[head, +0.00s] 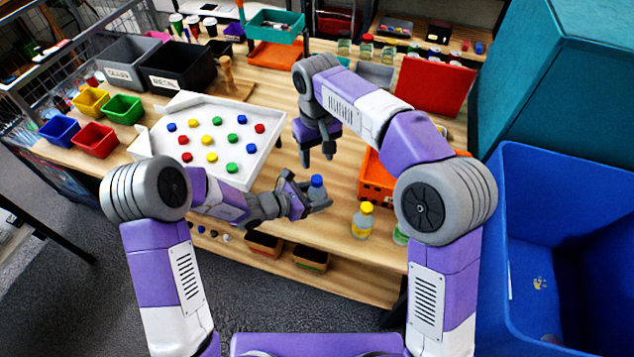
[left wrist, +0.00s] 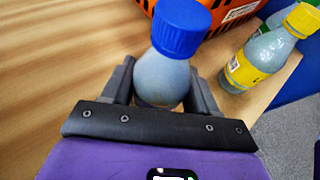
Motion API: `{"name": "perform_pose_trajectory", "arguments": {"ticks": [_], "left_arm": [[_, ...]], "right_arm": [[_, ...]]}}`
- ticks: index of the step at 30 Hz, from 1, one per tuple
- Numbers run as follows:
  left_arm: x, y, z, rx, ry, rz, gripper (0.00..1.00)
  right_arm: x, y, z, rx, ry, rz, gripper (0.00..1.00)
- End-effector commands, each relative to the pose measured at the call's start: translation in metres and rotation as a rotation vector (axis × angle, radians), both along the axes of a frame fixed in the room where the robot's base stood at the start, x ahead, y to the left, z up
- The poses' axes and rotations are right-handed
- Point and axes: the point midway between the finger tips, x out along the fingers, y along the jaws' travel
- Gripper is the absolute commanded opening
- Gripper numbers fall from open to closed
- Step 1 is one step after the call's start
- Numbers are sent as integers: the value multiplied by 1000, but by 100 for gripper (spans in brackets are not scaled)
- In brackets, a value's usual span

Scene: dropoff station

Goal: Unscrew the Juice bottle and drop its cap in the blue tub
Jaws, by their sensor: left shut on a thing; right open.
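My left gripper (head: 312,200) is shut on a blue-capped bottle (head: 317,191) at the table's front edge. In the left wrist view the bottle (left wrist: 162,78) stands between the two fingers, its blue cap (left wrist: 181,26) on top; its label is hidden. A yellow-capped bottle with a yellow label (head: 362,221) stands to its right. I cannot read which bottle is Juice. My right gripper (head: 318,152) is open and empty, pointing down above the table behind the held bottle. A small blue tub (head: 59,131) sits at the table's left end.
A white tray (head: 272,118) of coloured caps lies left of my right gripper. Red (head: 95,139), green (head: 123,108) and yellow (head: 91,101) tubs stand by the blue one. An orange crate (head: 374,182) is behind the yellow-capped bottle. A large blue bin (head: 530,175) stands at right.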

Motion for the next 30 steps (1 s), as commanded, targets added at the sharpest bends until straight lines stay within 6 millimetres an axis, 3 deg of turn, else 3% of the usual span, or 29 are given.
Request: {"name": "perform_pose_trajectory", "arguments": {"ticks": [8, 30], "left_arm": [[0, 0, 0, 0, 0, 0, 0], [0, 0, 0, 0, 0, 0, 0]], "right_arm": [[-1, 1, -2, -5, 5, -407, 51], [-1, 1, -3, -15, 2, -1951, 51]]}}
